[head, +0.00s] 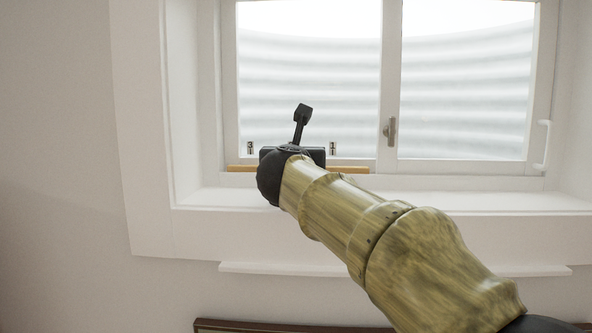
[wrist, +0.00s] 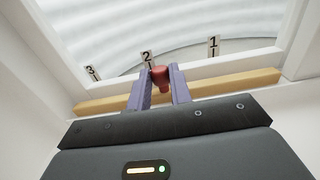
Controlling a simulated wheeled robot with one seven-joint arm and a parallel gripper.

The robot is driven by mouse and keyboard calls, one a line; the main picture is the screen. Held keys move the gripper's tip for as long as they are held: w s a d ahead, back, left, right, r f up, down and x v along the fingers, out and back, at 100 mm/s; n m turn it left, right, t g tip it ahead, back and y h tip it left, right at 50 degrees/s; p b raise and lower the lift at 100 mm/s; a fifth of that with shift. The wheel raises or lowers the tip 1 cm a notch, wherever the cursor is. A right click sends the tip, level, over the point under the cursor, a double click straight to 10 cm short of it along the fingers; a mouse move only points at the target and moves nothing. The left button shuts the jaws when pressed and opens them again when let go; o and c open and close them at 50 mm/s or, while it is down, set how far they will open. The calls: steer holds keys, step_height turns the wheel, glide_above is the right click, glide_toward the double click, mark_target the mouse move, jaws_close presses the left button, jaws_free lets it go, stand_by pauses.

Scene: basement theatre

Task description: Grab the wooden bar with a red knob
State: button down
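The wooden bar lies along the base of the window; its ends show to the left and right of my gripper in the head view (head: 350,169). In the wrist view the light wooden bar (wrist: 235,83) runs across behind my fingers. Its red knob (wrist: 160,80) shows between the two purple-grey fingers of my gripper (wrist: 161,72). The fingers stand apart on either side of the knob, and I cannot tell whether they touch it. In the head view my gripper (head: 318,154) covers the middle of the bar and hides the knob.
Number tags marked 1 (wrist: 213,46), 2 (wrist: 147,58) and 3 (wrist: 92,73) stand at the window frame behind the bar. The white sill (head: 480,200) is bare on the right. A window handle (head: 390,130) is to the right, and the recess wall (head: 183,110) is to the left.

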steer(key=shift+r, duration=0.1)
stand_by(0.3)
steer(key=shift+s+r, duration=0.2)
steer(key=shift+r, duration=0.25)
step_height(320, 180, up, 6)
steer(key=p, duration=0.1)
steer(key=s+b, duration=0.8)
steer(key=s, duration=1.1)
steer(key=shift+s+a+b, duration=0.35)
